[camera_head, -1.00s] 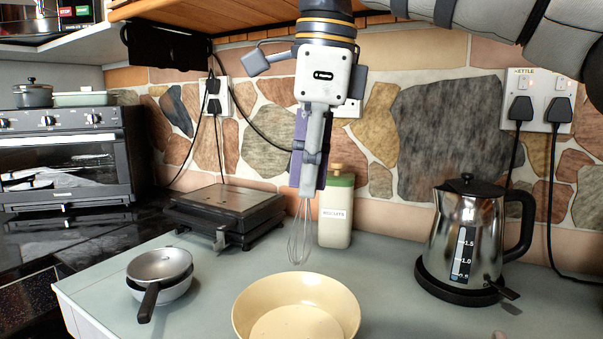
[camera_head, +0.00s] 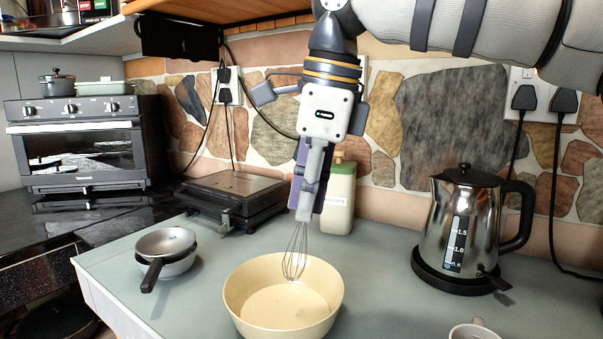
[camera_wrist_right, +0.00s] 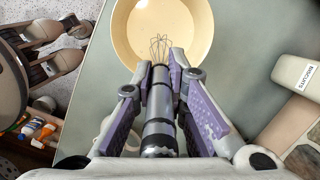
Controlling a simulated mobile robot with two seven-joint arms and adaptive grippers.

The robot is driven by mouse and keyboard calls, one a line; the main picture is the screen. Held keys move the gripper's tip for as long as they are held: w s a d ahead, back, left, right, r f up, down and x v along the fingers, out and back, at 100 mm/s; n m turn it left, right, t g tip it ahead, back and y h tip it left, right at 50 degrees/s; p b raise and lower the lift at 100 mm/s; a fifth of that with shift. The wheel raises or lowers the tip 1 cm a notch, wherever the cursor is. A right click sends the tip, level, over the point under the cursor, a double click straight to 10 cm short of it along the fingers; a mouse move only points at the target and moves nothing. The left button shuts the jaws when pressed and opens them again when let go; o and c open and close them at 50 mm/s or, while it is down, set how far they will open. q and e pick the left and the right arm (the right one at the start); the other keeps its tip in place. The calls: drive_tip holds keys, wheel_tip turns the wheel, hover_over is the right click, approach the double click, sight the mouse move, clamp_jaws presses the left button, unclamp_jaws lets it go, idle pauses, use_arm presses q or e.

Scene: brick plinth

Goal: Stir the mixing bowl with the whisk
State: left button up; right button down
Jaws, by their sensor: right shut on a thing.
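The mixing bowl (camera_head: 243,305) is a wide cream bowl on the counter at the bottom middle of the head view. It also shows at the top of the right wrist view (camera_wrist_right: 122,30). The whisk (camera_head: 295,250) points down, slightly tilted, its wire end overlapping the bowl's opening in the head view. In the right wrist view its wires (camera_wrist_right: 160,47) lie over the bowl's near side. I cannot tell whether they touch the bowl. My right gripper (camera_head: 309,195) is shut on the whisk's grey handle (camera_wrist_right: 160,120). My left gripper is not in view.
A small pan stack (camera_head: 166,245) stands left of the bowl and a steel kettle (camera_head: 462,225) stands right. A biscuits jar (camera_head: 340,195) and a black grill (camera_head: 235,193) are behind. A cup (camera_head: 474,330) is at the front right. Counter between bowl and kettle is clear.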

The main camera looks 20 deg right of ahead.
sight(298, 266)
drive_tip(key=shift+w+a+f, duration=0.15)
drive_tip(key=shift+w+f, duration=0.05)
drive_tip(key=shift+f, duration=1.1)
drive_tip(key=shift+w+a+f, duration=0.2)
drive_tip(key=shift+w+f, duration=0.05)
drive_tip(key=shift+f, duration=1.1)
drive_tip(key=shift+w+a+f, duration=0.15)
drive_tip(key=shift+w+f, duration=0.05)
drive_tip(key=shift+f, duration=1.1)
